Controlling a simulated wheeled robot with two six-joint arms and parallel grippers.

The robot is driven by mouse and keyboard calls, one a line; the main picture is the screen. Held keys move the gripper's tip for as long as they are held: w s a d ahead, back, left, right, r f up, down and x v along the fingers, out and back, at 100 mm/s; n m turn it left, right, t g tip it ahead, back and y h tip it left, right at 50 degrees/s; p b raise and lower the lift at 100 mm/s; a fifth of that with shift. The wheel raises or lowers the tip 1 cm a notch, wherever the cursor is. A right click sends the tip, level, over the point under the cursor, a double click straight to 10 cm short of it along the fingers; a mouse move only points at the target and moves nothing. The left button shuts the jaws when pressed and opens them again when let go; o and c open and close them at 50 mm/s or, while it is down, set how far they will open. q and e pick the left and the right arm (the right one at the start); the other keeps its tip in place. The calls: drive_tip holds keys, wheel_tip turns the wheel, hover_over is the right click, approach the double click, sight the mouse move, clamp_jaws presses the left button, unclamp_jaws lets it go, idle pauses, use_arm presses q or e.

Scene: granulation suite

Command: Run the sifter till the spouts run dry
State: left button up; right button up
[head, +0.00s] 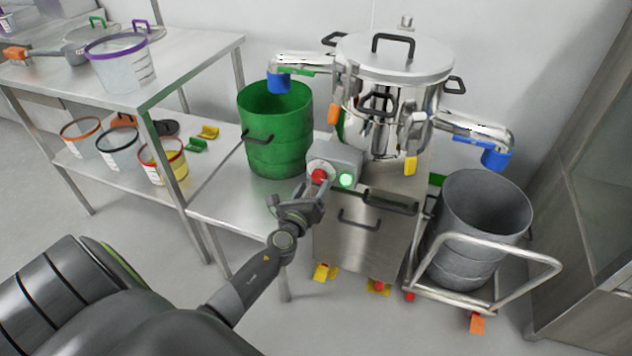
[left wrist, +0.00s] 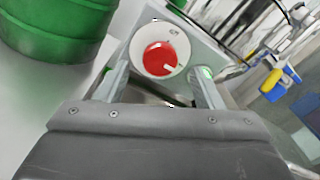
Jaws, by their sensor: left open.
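The sifter (head: 392,60) is a steel round machine with a lid, on a steel cabinet (head: 345,242). A grey control box on its front left carries a red knob (head: 319,176) and a lit green lamp (head: 346,180). The red knob (left wrist: 160,59) sits on a white round plate in the left wrist view, with a pale mark at its lower right. My left gripper (head: 302,194) is open, its fingers either side of the knob; I cannot tell whether they touch it. Two spouts with blue ends, left (head: 279,82) and right (head: 496,158), reach over a green drum (head: 277,137) and a grey drum (head: 470,255). Any flow is not visible.
The grey drum stands on a wheeled cart (head: 540,265) at the right. A steel table (head: 185,62) at the left holds a purple-rimmed sieve (head: 122,66); several rimmed containers stand on its lower shelf. The floor in front of the cabinet is clear.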

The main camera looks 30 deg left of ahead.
sight(318, 178)
use_arm(q)
drive_tip(key=shift+x, duration=1.2)
drive_tip(key=shift+w+a, duration=0.1)
drive_tip(key=shift+w, duration=0.3)
use_arm(e)
drive_tip(key=shift+w+a+r, duration=0.1)
drive_tip(key=shift+w+r, duration=0.2)
drive_tip(key=shift+w, duration=0.15)
drive_tip(key=shift+r, duration=0.1)
use_arm(q)
drive_tip(key=c, duration=1)
drive_tip(key=shift+o, duration=0.2)
use_arm(e)
drive_tip(key=shift+s, duration=0.25)
